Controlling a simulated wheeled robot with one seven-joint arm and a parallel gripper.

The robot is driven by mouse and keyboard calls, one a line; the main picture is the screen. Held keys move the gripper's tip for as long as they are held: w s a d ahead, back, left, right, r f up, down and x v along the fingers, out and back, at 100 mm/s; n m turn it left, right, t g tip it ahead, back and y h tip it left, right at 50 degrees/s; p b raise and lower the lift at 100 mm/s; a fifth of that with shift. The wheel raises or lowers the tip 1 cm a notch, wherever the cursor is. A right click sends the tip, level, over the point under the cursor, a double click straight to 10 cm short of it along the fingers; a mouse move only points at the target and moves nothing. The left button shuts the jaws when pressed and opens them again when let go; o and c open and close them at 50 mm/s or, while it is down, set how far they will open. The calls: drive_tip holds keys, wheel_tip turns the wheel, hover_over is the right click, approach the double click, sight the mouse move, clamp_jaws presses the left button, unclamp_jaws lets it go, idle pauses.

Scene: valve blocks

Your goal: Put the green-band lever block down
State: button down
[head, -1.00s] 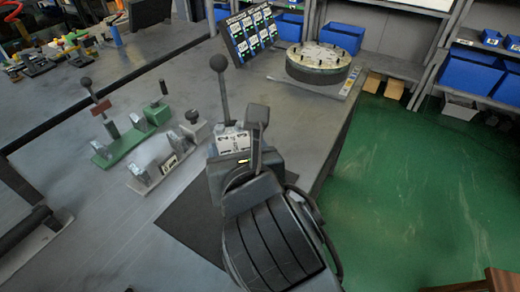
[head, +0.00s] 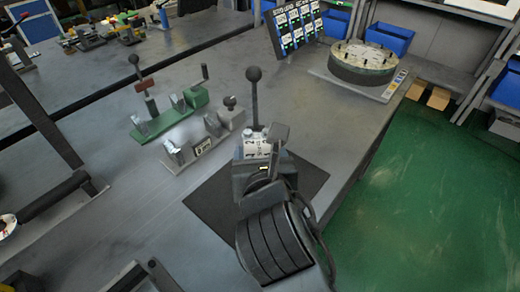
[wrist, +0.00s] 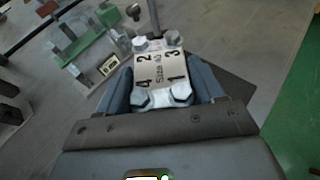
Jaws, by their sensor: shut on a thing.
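The lever block (head: 257,143) is a pale block with a tall dark lever ending in a black ball (head: 253,73). My gripper (head: 262,165) is shut on it, with a finger on each side. In the wrist view the block's top (wrist: 161,72) faces the camera, with bolts at its corners and the marks 1 to 4 and "Size 42". No green band shows; the block's lower part is hidden by my gripper. The block is over or on a dark square mat (head: 208,207); I cannot tell whether it touches.
A green fixture (head: 150,131) with upright levers and a grey fixture (head: 196,147) stand left of the mat. A round fixture (head: 361,70) and a label panel (head: 294,29) stand at the back. The bench's right edge drops to the green floor (head: 425,190).

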drive_tip(key=shift+r, duration=0.1)
drive_tip(key=shift+c, duration=0.7)
unclamp_jaws()
drive_tip(key=shift+f, duration=0.2)
drive_tip(key=shift+r, duration=0.15)
drive_tip(key=v, duration=1.2)
drive_tip(key=shift+d, duration=0.1)
